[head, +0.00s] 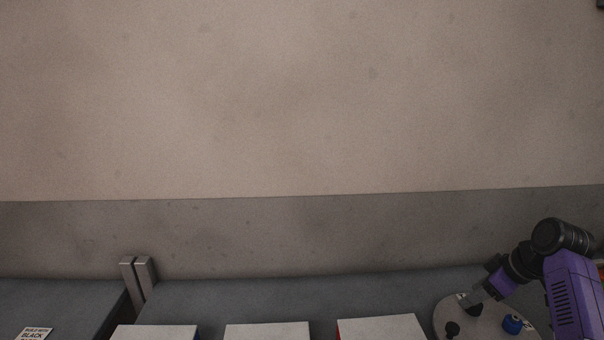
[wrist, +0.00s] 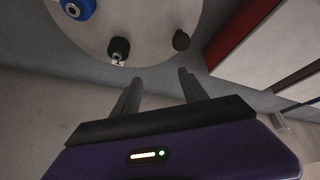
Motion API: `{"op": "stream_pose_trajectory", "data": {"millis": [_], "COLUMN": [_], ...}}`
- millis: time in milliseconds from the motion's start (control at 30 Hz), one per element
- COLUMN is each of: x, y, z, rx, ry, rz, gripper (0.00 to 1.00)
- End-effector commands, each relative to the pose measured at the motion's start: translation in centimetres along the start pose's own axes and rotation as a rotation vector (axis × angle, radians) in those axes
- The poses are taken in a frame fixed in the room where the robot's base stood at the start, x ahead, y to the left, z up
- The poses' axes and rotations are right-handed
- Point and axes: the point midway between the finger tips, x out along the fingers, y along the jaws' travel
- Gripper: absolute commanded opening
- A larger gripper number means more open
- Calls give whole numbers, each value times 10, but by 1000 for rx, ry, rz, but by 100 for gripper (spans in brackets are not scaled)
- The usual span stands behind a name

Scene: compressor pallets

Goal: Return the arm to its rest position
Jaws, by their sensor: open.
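My gripper (head: 468,300) is at the lower right of the head view, at the end of my purple and black arm, which is bent down over a round pale disc (head: 490,322). In the wrist view the two fingers of my gripper (wrist: 160,77) are spread apart with nothing between them. The disc (wrist: 150,18) lies beyond the fingertips there. I cannot tell whether the fingertips touch anything.
The disc carries a blue fitting (head: 513,324) and black fittings (wrist: 119,48). Three white-topped boxes (head: 267,331) stand along the bottom of the head view. Two grey posts (head: 136,272) and a sign (head: 34,333) are at the left. A bare wall fills the back.

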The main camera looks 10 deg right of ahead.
Motion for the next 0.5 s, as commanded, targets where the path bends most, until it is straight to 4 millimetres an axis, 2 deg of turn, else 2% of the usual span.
{"op": "stream_pose_trajectory", "data": {"millis": [33,100,233,367,500], "x": [-10,-18,-18,-9,2], "y": [16,35,48,41,16], "z": [-13,-26,-36,-37,-32], "rx": [28,75,166,248,325], "ry": [42,107,225,346,477], "rz": [75,173,318,431,519], "gripper": [51,51,51,51,51]}}
